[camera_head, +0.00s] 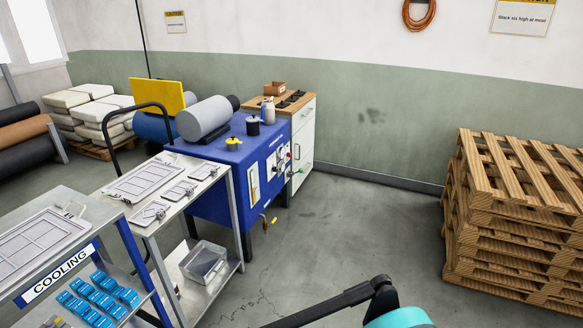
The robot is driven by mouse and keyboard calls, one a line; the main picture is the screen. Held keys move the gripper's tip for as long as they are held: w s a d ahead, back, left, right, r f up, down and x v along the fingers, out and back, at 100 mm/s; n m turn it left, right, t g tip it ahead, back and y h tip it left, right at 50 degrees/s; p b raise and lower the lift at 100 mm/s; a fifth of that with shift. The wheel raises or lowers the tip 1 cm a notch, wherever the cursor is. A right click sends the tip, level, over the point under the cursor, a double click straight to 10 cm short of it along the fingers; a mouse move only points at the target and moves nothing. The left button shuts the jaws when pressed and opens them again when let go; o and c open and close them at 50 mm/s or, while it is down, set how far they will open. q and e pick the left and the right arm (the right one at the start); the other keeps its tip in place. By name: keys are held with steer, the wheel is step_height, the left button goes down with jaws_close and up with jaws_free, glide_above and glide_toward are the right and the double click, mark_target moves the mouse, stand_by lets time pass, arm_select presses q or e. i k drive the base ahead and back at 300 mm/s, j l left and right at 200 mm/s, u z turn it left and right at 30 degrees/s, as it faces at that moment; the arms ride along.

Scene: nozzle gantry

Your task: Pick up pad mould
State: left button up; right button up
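Several grey metal moulds lie flat on two carts at the left. A large panelled mould (143,181) lies on the middle cart's top (165,225). Smaller moulds lie beside it: one near the back (204,171), one in the middle (179,191) and one at the front (150,213). Another large mould (38,248) lies on the nearer cart marked COOLING. I cannot tell which one is the pad mould. Neither of my grippers is in view; only part of an arm of mine, black and teal, shows at the bottom right.
A blue machine (235,180) stands behind the carts, with a white cabinet (303,143) beyond it. A clear bin (204,262) sits on the middle cart's lower shelf. Stacked pallets (515,225) stand at the right. The floor (350,235) between is clear.

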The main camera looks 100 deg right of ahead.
mark_target(206, 169)
steer(key=l+z, duration=0.1)
steer(key=z, duration=2.8)
steer(key=i+l+u, duration=0.1)
steer(key=i, duration=0.4)
steer(key=i+l+u, duration=0.1)
steer(key=i, duration=0.45)
steer(key=i+l+u, duration=0.1)
steer(key=i+l, duration=0.2)
steer(key=i, duration=0.2)
steer(key=i+l+u, duration=0.1)
steer(key=i+l, duration=0.15)
steer(key=i, duration=0.25)
steer(key=i+l+u, duration=0.1)
steer(key=i+l, duration=0.2)
steer(key=i, duration=0.15)
